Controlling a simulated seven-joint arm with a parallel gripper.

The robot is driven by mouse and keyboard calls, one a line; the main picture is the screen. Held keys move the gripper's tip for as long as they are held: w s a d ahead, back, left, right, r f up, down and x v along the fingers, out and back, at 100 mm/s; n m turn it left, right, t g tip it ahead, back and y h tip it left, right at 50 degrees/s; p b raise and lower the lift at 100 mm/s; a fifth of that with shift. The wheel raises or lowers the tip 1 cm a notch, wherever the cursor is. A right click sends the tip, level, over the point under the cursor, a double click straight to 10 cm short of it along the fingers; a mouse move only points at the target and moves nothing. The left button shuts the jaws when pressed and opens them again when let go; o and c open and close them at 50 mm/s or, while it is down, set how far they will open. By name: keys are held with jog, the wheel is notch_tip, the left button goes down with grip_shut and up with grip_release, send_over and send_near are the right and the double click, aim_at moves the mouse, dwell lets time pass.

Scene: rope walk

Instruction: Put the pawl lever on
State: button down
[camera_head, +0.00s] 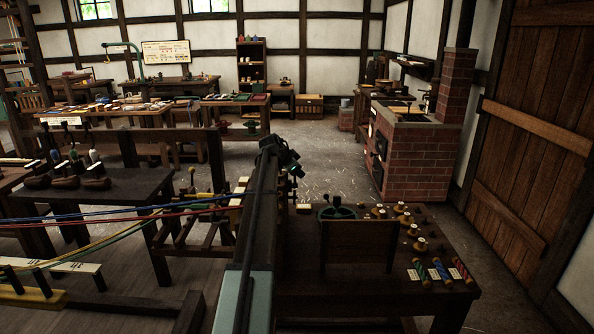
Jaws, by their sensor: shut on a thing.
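My gripper (288,172) is at the far end of my dark arm, just left of the near bench. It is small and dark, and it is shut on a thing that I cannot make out. I cannot pick out the pawl lever with certainty. A green wheel (337,213) with a dark knob stands on the bench (300,280), to the right of my gripper. A dark upright board (357,246) stands in front of the wheel and hides its lower part.
Several wooden knobs (412,231) and three coloured rope spools (438,271) lie on the bench's right side. Blue, red and yellow ropes (130,212) stretch across the left. A brick stove (412,158) stands behind the bench. Open floor (310,165) lies beyond.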

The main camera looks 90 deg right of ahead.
jog(key=shift+a+f, duration=0.1)
jog(key=shift+a, duration=0.3)
jog(key=c, duration=0.8)
grip_release()
jog(key=v, duration=1.3)
jog(key=shift+w+a+r, duration=0.15)
jog(key=shift+w+r, duration=0.05)
jog(key=shift+r, duration=0.15)
jog(key=shift+w, duration=0.1)
